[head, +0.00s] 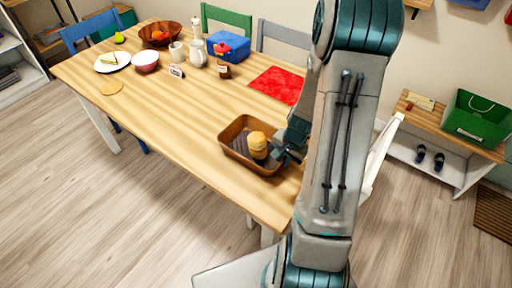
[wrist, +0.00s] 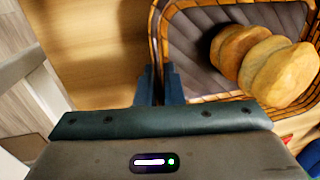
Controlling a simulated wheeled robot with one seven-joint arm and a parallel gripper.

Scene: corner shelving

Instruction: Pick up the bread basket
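The bread basket (head: 228,134) is a brown rectangular basket with a dark quilted lining, at the near right corner of the wooden table. It holds bread rolls (head: 257,145), which lie to the right in the wrist view (wrist: 266,62). My gripper (head: 280,155) is at the basket's right end in the head view, partly hidden by my arm. In the wrist view my gripper's fingers (wrist: 159,84) are close together, one on each side of the basket's rim (wrist: 155,42), and look shut on it. The basket appears level and at table height.
The table (head: 180,110) is clear left of the basket. A red placemat (head: 276,85), blue box (head: 229,46), white pitcher (head: 197,54), small jar (head: 224,70) and bowls stand farther back. A bench with a green bin (head: 478,118) is at right.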

